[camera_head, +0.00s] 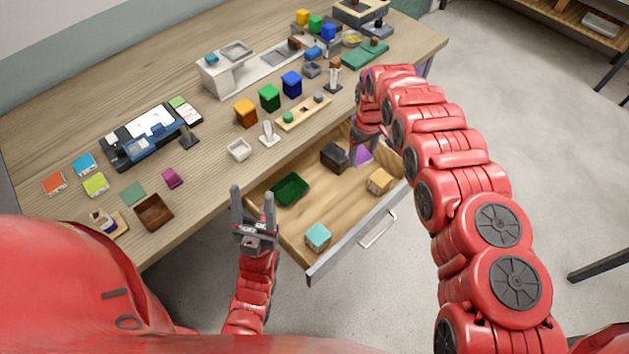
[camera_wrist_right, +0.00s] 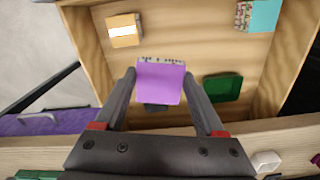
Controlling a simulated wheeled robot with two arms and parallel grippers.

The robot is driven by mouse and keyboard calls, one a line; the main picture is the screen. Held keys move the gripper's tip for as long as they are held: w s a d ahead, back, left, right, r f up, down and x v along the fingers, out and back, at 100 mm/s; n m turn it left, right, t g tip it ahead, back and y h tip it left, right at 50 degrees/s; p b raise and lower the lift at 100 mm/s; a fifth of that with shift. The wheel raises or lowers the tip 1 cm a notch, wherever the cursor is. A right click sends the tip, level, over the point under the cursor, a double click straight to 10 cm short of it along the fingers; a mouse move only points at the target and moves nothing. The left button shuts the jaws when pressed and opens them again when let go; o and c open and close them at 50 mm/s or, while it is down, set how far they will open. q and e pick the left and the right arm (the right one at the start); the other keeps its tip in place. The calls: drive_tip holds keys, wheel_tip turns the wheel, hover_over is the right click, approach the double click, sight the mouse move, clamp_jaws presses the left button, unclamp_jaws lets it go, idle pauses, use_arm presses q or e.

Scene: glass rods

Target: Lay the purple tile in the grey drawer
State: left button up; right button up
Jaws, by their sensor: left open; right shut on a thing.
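The purple tile (camera_wrist_right: 161,82) is between the fingers of my right gripper (camera_wrist_right: 160,78), which is shut on it. I cannot tell whether the tile touches the floor. My left gripper (camera_head: 253,208) is open and empty, left of the drawer.
The drawer holds a green tray (camera_head: 290,189), a dark block (camera_head: 334,157), a tan box (camera_head: 379,181) and a teal box (camera_head: 318,236). A purple front with a handle (camera_wrist_right: 45,121) shows beside it. The wooden table (camera_head: 215,150) carries blocks, tiles and devices.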

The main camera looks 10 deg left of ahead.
drive_tip(key=s+a+f+n, duration=0.2)
drive_tip(key=s+f, duration=0.5)
drive_tip(key=s, duration=0.1)
drive_tip(key=p, duration=0.2)
hover_over(346, 209)
drive_tip(key=f, duration=0.5)
drive_tip(key=shift+s+f, duration=0.1)
drive_tip(key=shift+s, duration=0.1)
drive_tip(key=shift+f+b, duration=0.3)
drive_tip(key=shift+f, duration=0.8)
wheel_tip(346, 209, down, 2)
drive_tip(key=shift+f+b, duration=0.15)
drive_tip(key=shift+b, duration=0.45)
drive_tip(key=shift+w+f, duration=0.1)
